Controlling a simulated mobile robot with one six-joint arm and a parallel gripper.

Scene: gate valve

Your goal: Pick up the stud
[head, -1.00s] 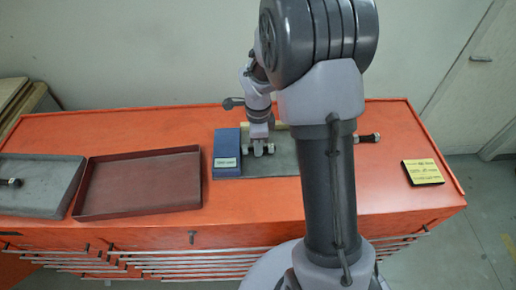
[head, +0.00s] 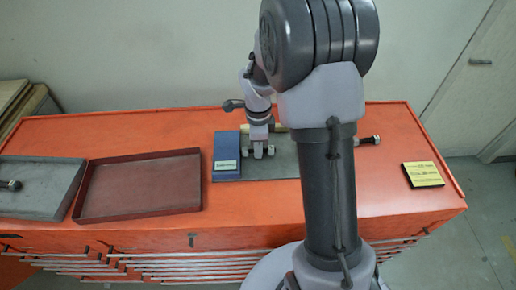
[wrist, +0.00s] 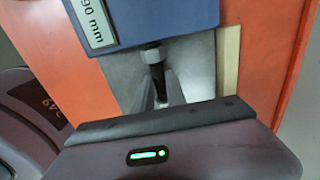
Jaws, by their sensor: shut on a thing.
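The stud (wrist: 157,72) is a dark rod with a pale nut at its end, seen in the wrist view. My gripper (wrist: 159,88) has its two grey fingers closed on the rod, one on each side. The pale nut is beyond the fingers, close to the edge of the blue block (wrist: 150,18). In the head view my gripper (head: 257,156) points down over the grey plate (head: 285,168), just right of the blue block (head: 227,152). Pale nut ends show on both sides of the fingers there. The rest of the stud is hidden by the fingers.
A red-brown tray (head: 140,154) and a grey tray (head: 50,205) with a dark bolt (head: 11,185) stand to the left. Another bolt (head: 368,140) lies right of my arm. A yellow-topped block (head: 423,174) sits at the right of the orange cabinet top (head: 405,130).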

